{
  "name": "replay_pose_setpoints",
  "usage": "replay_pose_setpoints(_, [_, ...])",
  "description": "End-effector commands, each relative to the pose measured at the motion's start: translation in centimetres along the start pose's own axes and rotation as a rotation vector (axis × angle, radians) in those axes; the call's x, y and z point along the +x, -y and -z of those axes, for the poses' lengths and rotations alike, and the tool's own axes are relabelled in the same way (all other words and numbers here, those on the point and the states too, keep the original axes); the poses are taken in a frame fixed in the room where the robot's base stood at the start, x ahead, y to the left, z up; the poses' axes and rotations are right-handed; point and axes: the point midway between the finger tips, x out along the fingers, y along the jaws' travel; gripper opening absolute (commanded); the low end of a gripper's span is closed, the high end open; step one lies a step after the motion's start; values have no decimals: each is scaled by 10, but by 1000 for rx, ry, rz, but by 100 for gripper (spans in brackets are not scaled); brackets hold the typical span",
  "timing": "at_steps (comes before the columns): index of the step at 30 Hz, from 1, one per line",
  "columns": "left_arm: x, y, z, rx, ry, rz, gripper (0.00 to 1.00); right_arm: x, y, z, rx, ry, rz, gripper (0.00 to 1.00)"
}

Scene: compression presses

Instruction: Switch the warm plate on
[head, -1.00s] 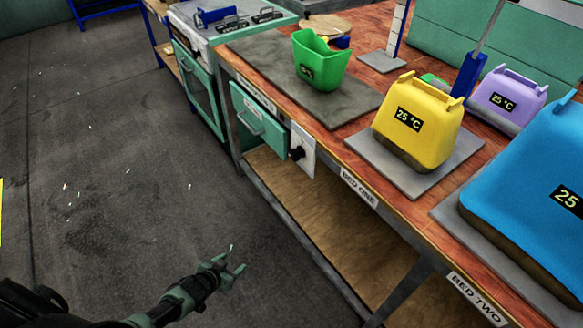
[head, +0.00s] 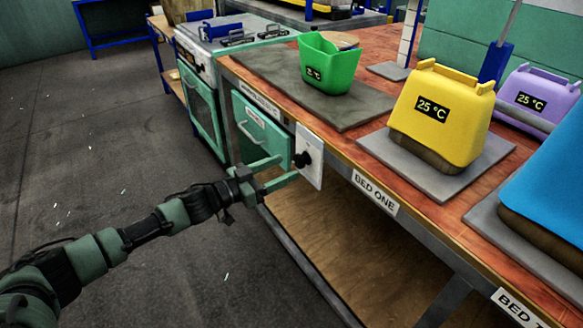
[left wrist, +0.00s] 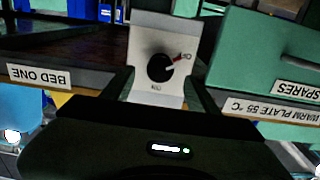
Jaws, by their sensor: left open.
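The warm plate (head: 262,72) is a dark grey slab on the bench top. Its black knob (head: 302,160) sits on a white panel (head: 312,145) on the bench front. The left wrist view shows the knob (left wrist: 160,68) upside down, its red pointer towards a small mark at the right; the marks are too small to read surely. My left gripper (head: 287,170) is open and empty, its fingers pointing at the panel. In the left wrist view the knob lies between the fingers (left wrist: 161,88); contact cannot be told. My right gripper is out of view.
A green container (head: 330,68) stands on the slab. A yellow container (head: 440,105) stands on a grey plate beside it. A green drawer (head: 262,125) is left of the panel. A BED ONE label (head: 375,192) is to the right.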

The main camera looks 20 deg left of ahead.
Motion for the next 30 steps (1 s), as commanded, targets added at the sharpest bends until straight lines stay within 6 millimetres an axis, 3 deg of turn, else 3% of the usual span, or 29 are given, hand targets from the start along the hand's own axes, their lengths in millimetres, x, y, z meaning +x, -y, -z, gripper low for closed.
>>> replay_pose_setpoints(6, [29, 0, 0, 1, -1, 0, 60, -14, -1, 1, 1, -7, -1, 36])
replay_pose_setpoints(17, [36, 0, -1, 0, 1, 2, 60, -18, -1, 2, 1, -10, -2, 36])
replay_pose_setpoints(20, [36, 0, -1, 0, 1, 2, 37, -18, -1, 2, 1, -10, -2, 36])
replay_pose_setpoints(24, [36, 0, -1, 0, 1, 2, 0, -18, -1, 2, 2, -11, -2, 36])
replay_pose_setpoints(30, [36, 0, 0, 10, 1, 2, 0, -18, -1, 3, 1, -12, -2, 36])
